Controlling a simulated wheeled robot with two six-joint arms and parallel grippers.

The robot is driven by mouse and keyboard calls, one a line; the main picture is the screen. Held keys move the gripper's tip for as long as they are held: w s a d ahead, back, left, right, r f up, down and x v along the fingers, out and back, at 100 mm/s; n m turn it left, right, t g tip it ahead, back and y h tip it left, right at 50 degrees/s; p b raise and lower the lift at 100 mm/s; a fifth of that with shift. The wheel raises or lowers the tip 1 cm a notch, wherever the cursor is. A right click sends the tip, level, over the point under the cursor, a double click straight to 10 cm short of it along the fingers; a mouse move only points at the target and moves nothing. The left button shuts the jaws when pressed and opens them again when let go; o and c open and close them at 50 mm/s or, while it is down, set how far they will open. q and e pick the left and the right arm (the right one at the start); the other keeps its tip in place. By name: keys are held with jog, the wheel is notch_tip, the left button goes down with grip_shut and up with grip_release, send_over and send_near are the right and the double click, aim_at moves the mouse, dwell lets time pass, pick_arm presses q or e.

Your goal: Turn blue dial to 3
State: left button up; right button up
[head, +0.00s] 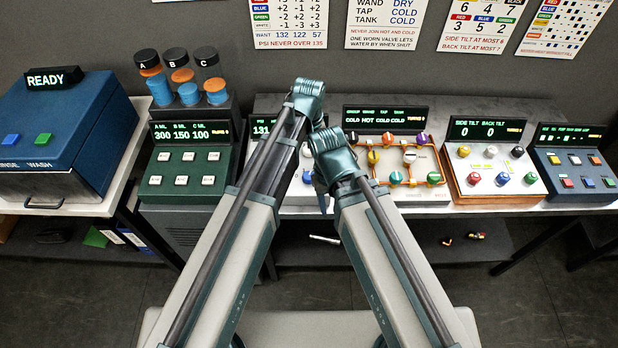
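A blue dial (502,179) stands in the front row of the tilt panel (492,197), between a red dial (473,179) and a green dial (530,178). Its pointer mark and setting are too small to read. My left gripper (311,93) is raised in front of the back wall, well left of this dial. My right gripper (322,195) points down over the pressure panel (300,210), also left of and apart from the dial. The fingers of both are mostly hidden.
The tilt display (487,129) reads 0 and 0. The valve panel (415,190) with several coloured knobs lies between my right gripper and the tilt panel. A button panel (575,190) stands at the right. Charts (482,25) hang on the wall.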

aim_at(308, 175)
pick_arm(q)
notch_tip(308, 175, down, 9)
jog(key=b, duration=0.8)
jog(key=shift+f, duration=0.15)
grip_shut()
jog(key=m, duration=0.4)
jog(key=shift+m, duration=0.4)
jog(key=shift+a+m, duration=0.1)
jog(key=shift+m, duration=1.9)
